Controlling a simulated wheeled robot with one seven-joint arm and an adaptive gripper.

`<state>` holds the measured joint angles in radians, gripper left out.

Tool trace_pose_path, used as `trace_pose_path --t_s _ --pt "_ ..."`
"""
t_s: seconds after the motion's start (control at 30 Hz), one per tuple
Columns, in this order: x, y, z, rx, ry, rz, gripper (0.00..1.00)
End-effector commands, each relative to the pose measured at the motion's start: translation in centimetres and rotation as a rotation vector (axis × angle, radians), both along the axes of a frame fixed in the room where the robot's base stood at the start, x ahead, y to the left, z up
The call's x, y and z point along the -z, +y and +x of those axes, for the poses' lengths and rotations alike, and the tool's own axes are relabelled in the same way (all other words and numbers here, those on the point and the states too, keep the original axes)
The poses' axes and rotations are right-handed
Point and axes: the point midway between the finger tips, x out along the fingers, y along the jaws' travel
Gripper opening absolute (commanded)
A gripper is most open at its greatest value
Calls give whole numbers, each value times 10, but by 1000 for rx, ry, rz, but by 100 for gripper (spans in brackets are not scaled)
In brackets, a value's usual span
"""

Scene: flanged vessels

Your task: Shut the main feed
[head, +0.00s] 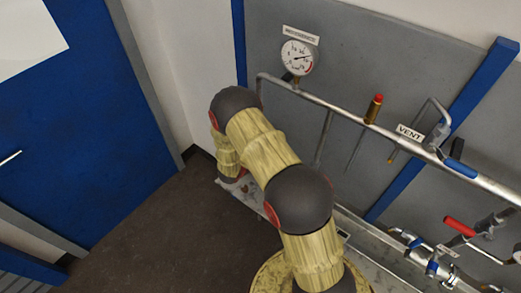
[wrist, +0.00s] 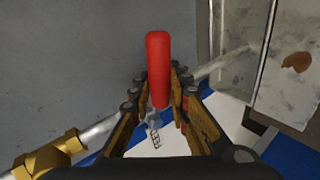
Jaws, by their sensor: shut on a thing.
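A red lever handle (wrist: 158,62) stands between the two fingers of my gripper (wrist: 160,84) in the wrist view. The fingers are shut on its lower part, and its rounded end sticks out beyond them. I cannot tell from the label whether this is the main feed. In the head view my arm hides the gripper and the held handle.
A brass fitting (wrist: 47,158) sits on a pipe at lower left in the wrist view. In the head view, a gauge (head: 297,57), a VENT label (head: 410,133), a blue lever (head: 460,168) and another red lever (head: 460,227) line the pipes. Dark floor (head: 165,235) lies clear at left.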

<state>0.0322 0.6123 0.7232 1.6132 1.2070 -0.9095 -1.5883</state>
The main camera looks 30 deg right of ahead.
Motion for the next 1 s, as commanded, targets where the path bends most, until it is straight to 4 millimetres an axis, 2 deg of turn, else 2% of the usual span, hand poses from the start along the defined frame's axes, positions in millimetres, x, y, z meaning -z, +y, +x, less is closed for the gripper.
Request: trace_pose_path --t_s 0.07,0.4,0.93,0.97,1.0 --pt "-7 1 0 0 39 -14 0" --pt "-12 0 0 -1 150 -54 0" --pt "-12 0 0 -2 170 -63 0" --pt "-13 0 1 -3 169 -63 18" --pt "-13 0 1 -3 169 -63 21"
